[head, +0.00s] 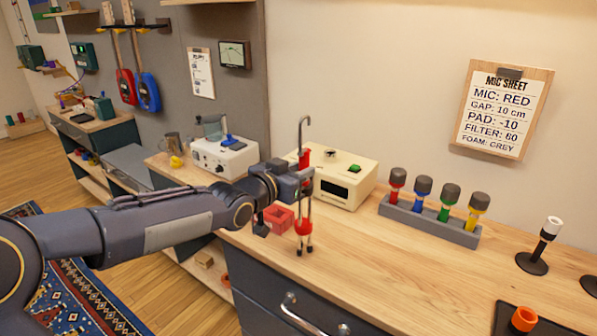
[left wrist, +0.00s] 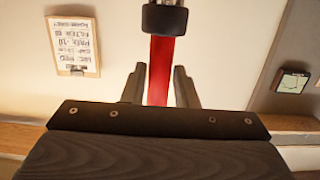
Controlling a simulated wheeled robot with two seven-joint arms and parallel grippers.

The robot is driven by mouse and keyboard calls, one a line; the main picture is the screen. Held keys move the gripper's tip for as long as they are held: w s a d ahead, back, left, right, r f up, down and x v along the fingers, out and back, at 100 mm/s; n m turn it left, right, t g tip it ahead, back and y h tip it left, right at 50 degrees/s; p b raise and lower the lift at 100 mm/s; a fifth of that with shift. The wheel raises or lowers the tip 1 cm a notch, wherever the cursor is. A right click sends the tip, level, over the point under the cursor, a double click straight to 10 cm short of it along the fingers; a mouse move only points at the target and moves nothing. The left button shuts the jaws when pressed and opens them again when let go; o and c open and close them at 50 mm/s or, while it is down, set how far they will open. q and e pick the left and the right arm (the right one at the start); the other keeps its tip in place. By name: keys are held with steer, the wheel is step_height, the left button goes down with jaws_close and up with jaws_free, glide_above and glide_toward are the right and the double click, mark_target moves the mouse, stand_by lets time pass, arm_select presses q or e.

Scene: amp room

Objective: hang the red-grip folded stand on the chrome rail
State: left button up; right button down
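The red-grip folded stand (head: 304,212) is upright in the head view, with a grey hook at its top and dark feet at the bottom. My left gripper (head: 303,174) is shut on its red grip, above the front part of the wooden bench. In the left wrist view the red grip (left wrist: 160,72) sits between the two fingers (left wrist: 160,90), with a dark collar beyond it. I cannot tell if the feet touch the bench. My right gripper is not in view.
Behind the stand is a cream box (head: 340,180). A red open bin (head: 279,217) stands just left of it. A grey rack (head: 430,222) of coloured microphones is to the right. The bench top (head: 400,270) is clear in front of the rack.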

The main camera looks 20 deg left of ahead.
arm_select(q)
steer(key=c, duration=0.5)
steer(key=shift+r, duration=0.1)
steer(key=shift+r+p, duration=2.3)
steer(key=shift+r, duration=0.25)
